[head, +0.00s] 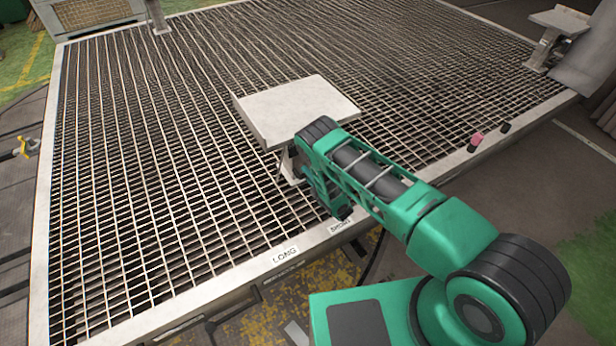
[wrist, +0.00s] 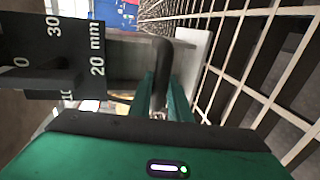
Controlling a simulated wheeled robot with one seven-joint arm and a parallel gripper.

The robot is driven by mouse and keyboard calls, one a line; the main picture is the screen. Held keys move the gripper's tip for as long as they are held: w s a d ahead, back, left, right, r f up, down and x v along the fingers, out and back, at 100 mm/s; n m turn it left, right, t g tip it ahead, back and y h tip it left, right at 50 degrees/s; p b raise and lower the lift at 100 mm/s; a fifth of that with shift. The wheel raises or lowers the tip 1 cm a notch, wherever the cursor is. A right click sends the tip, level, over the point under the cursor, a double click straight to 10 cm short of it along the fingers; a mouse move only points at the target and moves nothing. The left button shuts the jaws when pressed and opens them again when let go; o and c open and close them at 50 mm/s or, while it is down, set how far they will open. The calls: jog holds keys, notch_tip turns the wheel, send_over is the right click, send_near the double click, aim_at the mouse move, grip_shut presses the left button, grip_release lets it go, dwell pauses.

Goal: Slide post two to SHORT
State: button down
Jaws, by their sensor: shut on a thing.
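The post nearest me has a pale flat plate (head: 293,107) on top and stands on the rail grating just behind the front frame edge. Its foot is partly covered by my arm. On that edge are a LONG label (head: 285,255) and, further right, a partly covered SHORT label (head: 341,226). The post stands behind the stretch between them; its exact setting is hidden. In the wrist view, my gripper (wrist: 162,88) has its green fingers closed on a dark curved handle (wrist: 164,52). In the head view, my arm mostly hides this grip. No post number is readable.
A dark scale (wrist: 55,55) marked in mm sits left of the handle. Other posts stand at the back (head: 156,17) and far right (head: 545,45). A pink-topped peg (head: 476,141) and a dark peg (head: 505,127) stand on the right edge. The left grating is clear.

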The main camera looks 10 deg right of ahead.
jog(key=shift+s+d+f, duration=0.2)
jog(key=shift+d+f, duration=0.05)
jog(key=shift+d, duration=0.2)
jog(key=c, duration=1.6)
grip_release()
jog(key=shift+c, duration=0.2)
jog(key=shift+a+r, duration=0.1)
jog(key=v, duration=1)
jog(key=shift+s, duration=0.3)
